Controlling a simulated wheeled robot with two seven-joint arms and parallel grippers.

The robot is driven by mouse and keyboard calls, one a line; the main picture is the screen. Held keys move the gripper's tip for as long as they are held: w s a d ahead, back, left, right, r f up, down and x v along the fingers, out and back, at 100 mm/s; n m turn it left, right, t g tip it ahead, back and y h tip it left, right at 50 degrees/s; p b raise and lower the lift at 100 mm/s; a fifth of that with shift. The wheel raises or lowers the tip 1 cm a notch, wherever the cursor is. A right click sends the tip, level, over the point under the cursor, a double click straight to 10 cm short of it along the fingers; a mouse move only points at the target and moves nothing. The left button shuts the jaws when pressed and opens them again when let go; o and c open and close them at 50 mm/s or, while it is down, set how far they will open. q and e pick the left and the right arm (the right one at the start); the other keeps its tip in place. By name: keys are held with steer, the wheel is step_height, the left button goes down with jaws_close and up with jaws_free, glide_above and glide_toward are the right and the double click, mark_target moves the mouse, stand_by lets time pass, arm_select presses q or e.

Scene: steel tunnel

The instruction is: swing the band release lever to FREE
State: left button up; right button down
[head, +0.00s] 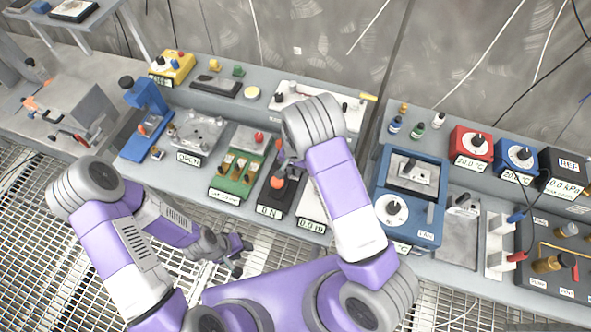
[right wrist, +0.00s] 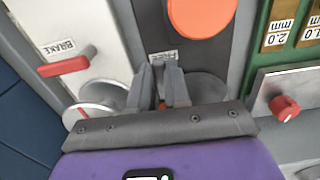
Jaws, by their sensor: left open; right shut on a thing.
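The band release lever (right wrist: 162,105) shows only as a small reddish piece between the fingers of my right gripper (right wrist: 165,88) in the right wrist view. The gripper is shut on it and hides most of it. A label reading FREE, upside down, lies just beyond the fingertips on the dark plate. In the head view the dark unit (head: 268,211) reads 0 N and has an orange knob (head: 277,182); my right wrist covers the spot behind it. My left gripper (head: 241,257) is open and empty, low over the grating, away from the bench.
In the right wrist view, a red-handled BRAKE lever (right wrist: 65,66) stands left of the fingers, a large orange disc (right wrist: 200,15) beyond them, and a red knob (right wrist: 284,106) to the right. A green gauge block (head: 237,175) adjoins the dark unit. The grating (head: 35,235) is clear.

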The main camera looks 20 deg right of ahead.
steer(key=c, duration=1.1)
jaws_free()
steer(key=shift+r, duration=0.1)
step_height(320, 180, up, 7)
steer(key=shift+r, duration=0.2)
